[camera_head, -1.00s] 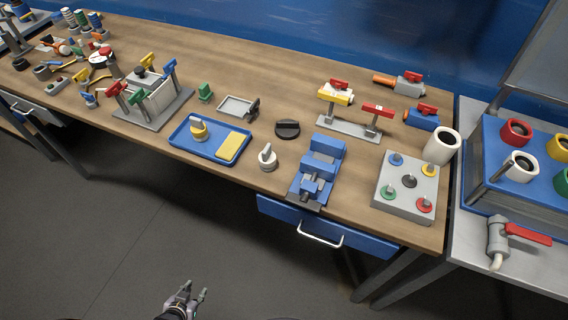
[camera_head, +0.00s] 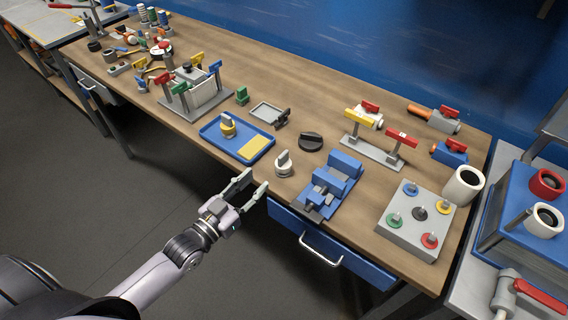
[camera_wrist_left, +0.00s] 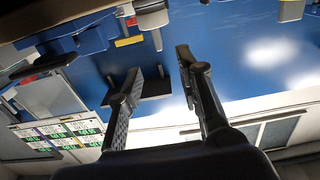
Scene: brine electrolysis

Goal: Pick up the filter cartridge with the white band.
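Several small upright cylinders (camera_head: 152,15) with coloured parts and pale bands stand at the back left of the long bench in the head view. They may be the filter cartridges, but they are too small for me to tell which one has the white band. My left gripper (camera_head: 252,187) is open and empty in front of the bench's front edge, near the blue tray and far from these cylinders. In the left wrist view, its two fingers (camera_wrist_left: 157,82) are spread with nothing between them. My right gripper is not in view.
The wooden bench holds a blue tray (camera_head: 256,150), a blue vise (camera_head: 330,184), a grey box with coloured terminals (camera_head: 410,224) and a valve stand (camera_head: 372,153). A blue drawer (camera_head: 345,254) with a handle sits under the front edge. Open floor (camera_head: 120,220) lies before the bench.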

